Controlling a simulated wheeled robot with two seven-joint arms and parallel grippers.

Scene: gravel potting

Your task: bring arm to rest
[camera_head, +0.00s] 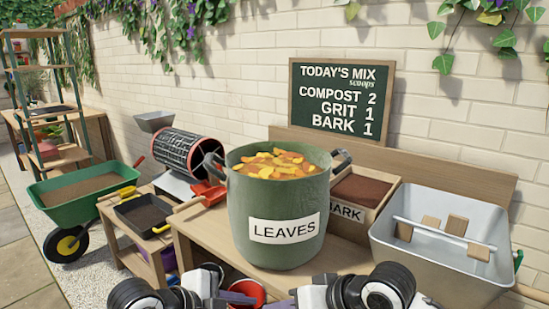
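My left arm comes in at the bottom edge, and what looks like its gripper (215,291) points inward in front of the bench. My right arm comes in at the bottom right of centre, and what looks like its gripper (312,291) points inward too. Both are cut off by the lower edge, and I cannot make out whether the fingers are open or shut. Nothing held is visible. A green tub labelled LEAVES (280,215), full of orange and yellow leaves, stands upright on the bench just beyond them.
A BARK box (368,192) and a grey metal basin (440,258) stand on the wooden bench (205,232) to the right. A mesh drum (187,148), a black tray (143,213) and a green wheelbarrow (82,205) are left. A red bucket (247,291) shows low between my arms.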

